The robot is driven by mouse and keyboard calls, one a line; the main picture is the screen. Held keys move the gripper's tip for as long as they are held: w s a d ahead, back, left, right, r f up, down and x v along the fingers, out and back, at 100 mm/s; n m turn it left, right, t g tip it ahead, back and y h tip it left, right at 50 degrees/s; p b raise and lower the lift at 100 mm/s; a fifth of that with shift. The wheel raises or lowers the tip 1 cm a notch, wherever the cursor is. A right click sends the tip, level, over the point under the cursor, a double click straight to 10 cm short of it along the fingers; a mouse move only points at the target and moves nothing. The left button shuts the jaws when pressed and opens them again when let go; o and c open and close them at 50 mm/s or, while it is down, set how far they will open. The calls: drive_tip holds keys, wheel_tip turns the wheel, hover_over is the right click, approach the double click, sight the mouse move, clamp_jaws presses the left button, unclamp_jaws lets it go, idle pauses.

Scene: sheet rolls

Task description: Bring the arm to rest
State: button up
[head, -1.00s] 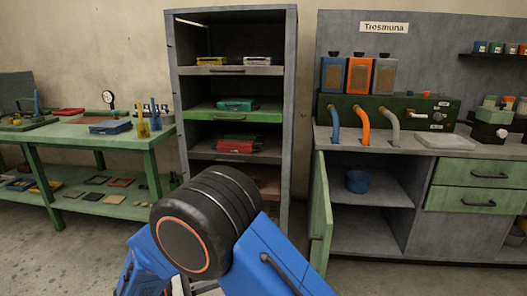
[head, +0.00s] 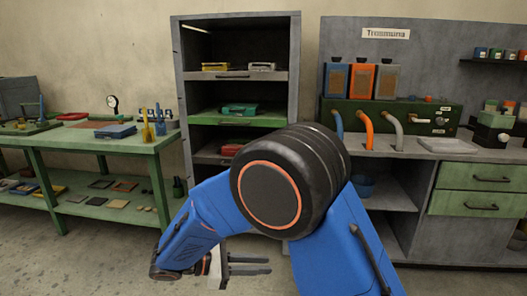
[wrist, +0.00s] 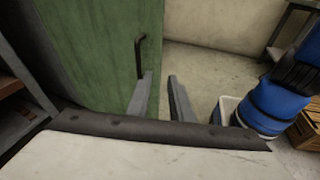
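My arm, blue with a thick black joint, fills the lower middle of the head view. My gripper (head: 268,265) points to the right, low in front of the shelf cabinet; its two grey fingers are apart with nothing between them. In the wrist view my gripper (wrist: 160,76) also shows open and empty. A green door (wrist: 95,45) with a dark handle (wrist: 140,55) stands beyond the left finger there. The finger overlaps the view just below the handle; I cannot tell whether they touch. In the head view the door is hidden behind my arm.
A grey shelf cabinet (head: 182,100) stands behind my arm. A green workbench (head: 85,142) is at left, a grey counter (head: 405,150) with green drawers (head: 480,177) at right. A blue pot (head: 364,186) sits under the counter. Floor at the lower left is clear.

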drive_tip(key=s+d+r+m+g+y, duration=0.1)
drive_tip(key=s+d+r+m+y, duration=0.15)
drive_tip(key=d, duration=0.45)
drive_tip(key=s+d+r+m+g+y, duration=0.1)
drive_tip(key=d+r+m+g+y, duration=0.15)
drive_tip(key=d, duration=0.35)
drive_tip(key=s+d+r+m+g+y, duration=0.1)
drive_tip(key=s+d+m+y, duration=0.15)
drive_tip(key=d, duration=0.45)
drive_tip(key=s+d+r+m+t+y, duration=0.3)
drive_tip(key=s+d+m+t+y, duration=0.3)
drive_tip(key=s+d+m, duration=0.4)
drive_tip(key=s+m+y, duration=0.1)
drive_tip(key=s+m, duration=0.1)
drive_tip(key=s, duration=0.2)
drive_tip(key=shift+d, duration=0.15)
